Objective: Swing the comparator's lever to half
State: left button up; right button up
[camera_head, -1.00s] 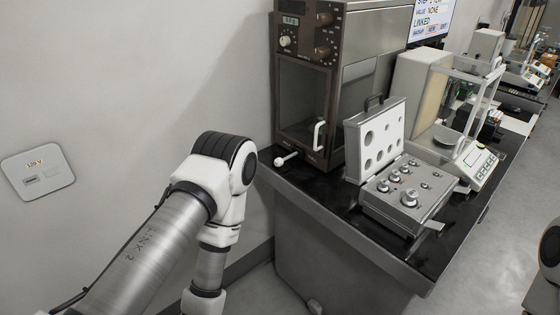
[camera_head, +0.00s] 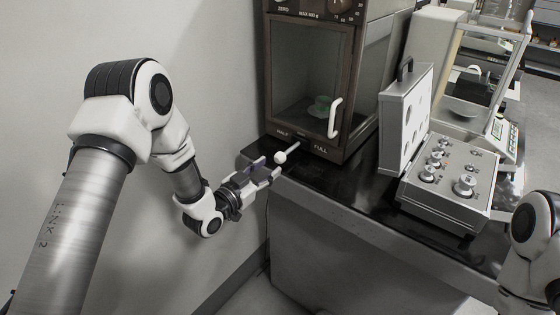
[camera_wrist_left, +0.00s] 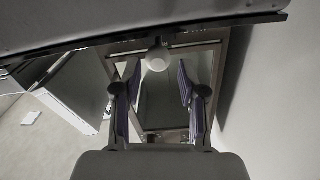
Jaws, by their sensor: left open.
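The comparator (camera_head: 352,112) is a brown-fronted cabinet with a glass door, standing at the table's left end. Its lever is a short rod ending in a white ball knob (camera_head: 280,157), jutting out low at the front. The words HALF, at left, and FULL, at right, show above the lever; I cannot tell which setting it is at. My left gripper (camera_head: 267,168) is open and empty, just in front of the knob. In the left wrist view the knob (camera_wrist_left: 157,57) appears between the two fingertips, with gaps on both sides. My right gripper is out of view.
A white door handle (camera_head: 335,117) sticks out above the lever. An open weight case (camera_head: 448,195) with several knobbed weights stands right of the comparator on the black table (camera_head: 340,192). A balance (camera_head: 470,112) stands behind it. The wall is close on the left.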

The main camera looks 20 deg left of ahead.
aim_at(286, 152)
pick_arm(q)
jog(key=shift+w+d+r, duration=0.4)
jog(key=shift+w+d, duration=0.05)
jog(key=shift+d, duration=0.1)
jog(key=x, duration=0.6)
jog(key=shift+w+f, duration=0.15)
jog(key=shift+w, duration=0.2)
jog(key=shift+a, duration=0.1)
jog(key=c, duration=0.7)
jog(key=shift+w+f, duration=0.1)
grip_shut()
